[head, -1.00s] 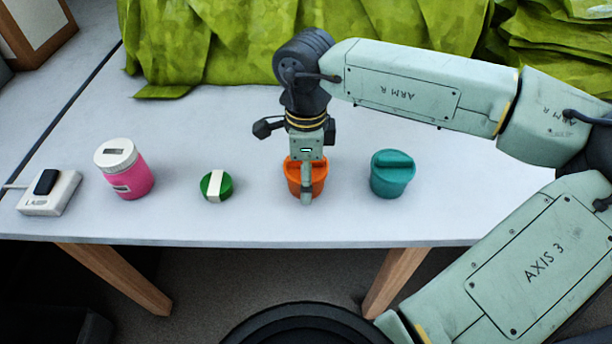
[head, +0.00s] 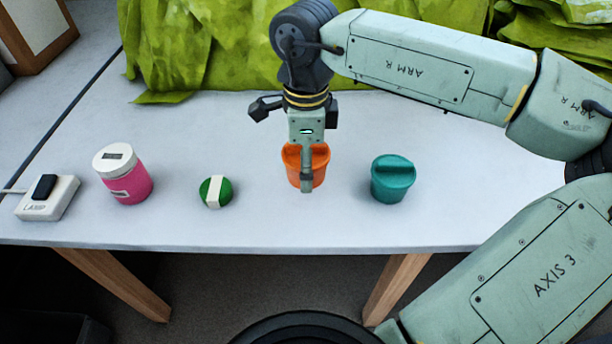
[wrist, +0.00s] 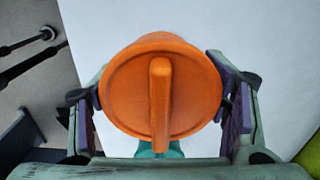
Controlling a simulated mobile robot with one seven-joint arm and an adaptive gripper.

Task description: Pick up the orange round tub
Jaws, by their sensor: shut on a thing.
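The orange round tub (head: 319,165), with a raised bar across its lid, is between the fingers of my gripper (head: 306,168). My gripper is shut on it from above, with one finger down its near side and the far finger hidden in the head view. The tub is upright and appears slightly off the white table. In the wrist view the orange tub (wrist: 128,92) fills the middle, with fingers of my gripper (wrist: 165,110) on its left and right sides.
A teal tub (head: 392,182) stands just right of the orange one. Green cloth (head: 190,50) covers the table's back.

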